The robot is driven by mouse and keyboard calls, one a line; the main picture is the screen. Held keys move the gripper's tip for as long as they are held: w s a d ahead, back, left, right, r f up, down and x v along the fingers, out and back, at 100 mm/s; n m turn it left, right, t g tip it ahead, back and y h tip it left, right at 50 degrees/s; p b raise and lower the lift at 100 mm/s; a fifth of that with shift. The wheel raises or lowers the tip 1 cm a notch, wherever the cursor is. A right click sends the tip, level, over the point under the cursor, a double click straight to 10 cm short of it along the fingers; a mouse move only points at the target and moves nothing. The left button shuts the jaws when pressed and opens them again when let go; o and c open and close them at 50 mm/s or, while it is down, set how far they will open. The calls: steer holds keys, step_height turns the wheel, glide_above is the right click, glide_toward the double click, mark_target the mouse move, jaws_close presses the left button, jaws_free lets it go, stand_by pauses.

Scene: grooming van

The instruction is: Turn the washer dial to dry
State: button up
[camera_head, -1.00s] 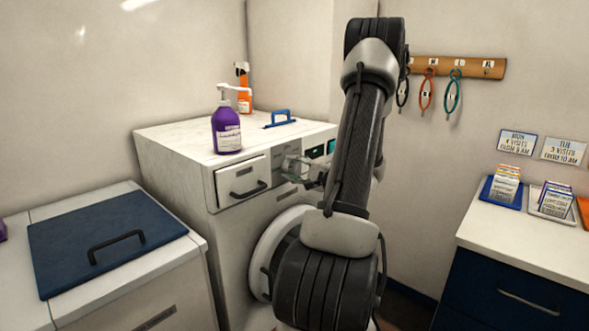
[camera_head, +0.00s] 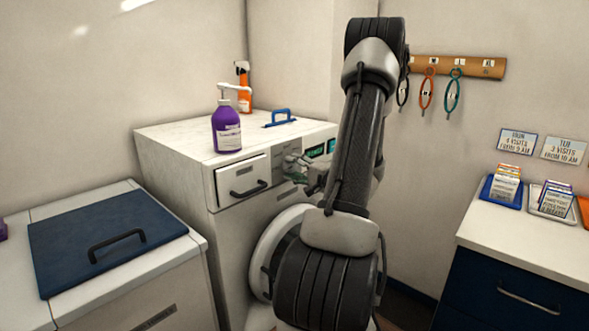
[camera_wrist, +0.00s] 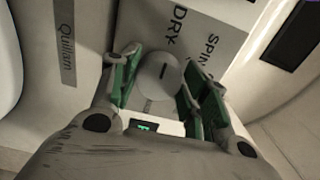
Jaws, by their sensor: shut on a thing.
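The washer (camera_head: 180,160) stands against the back wall, with its control panel on the front. The washer dial (camera_wrist: 157,76) is a round grey knob with a dark pointer mark, seen in the wrist view. The words DRY and SPIN are printed on the panel beyond it. My gripper (camera_wrist: 160,82) has its green-padded fingers on either side of the dial, shut on it. In the head view my gripper (camera_head: 297,167) is at the panel, right of the drawer, and it hides the dial there.
A detergent drawer (camera_head: 243,181) juts from the washer front, left of my gripper. A purple pump bottle (camera_head: 227,130) and a blue-handled brush (camera_head: 280,118) are on top. A counter (camera_head: 530,235) with card trays stands at the right.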

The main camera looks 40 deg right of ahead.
steer(key=shift+f, duration=0.1)
steer(key=o, duration=1)
steer(key=shift+s, duration=0.1)
steer(key=s, duration=0.8)
steer(key=s+d, duration=0.1)
steer(key=s, duration=0.2)
steer(key=shift+s, duration=0.4)
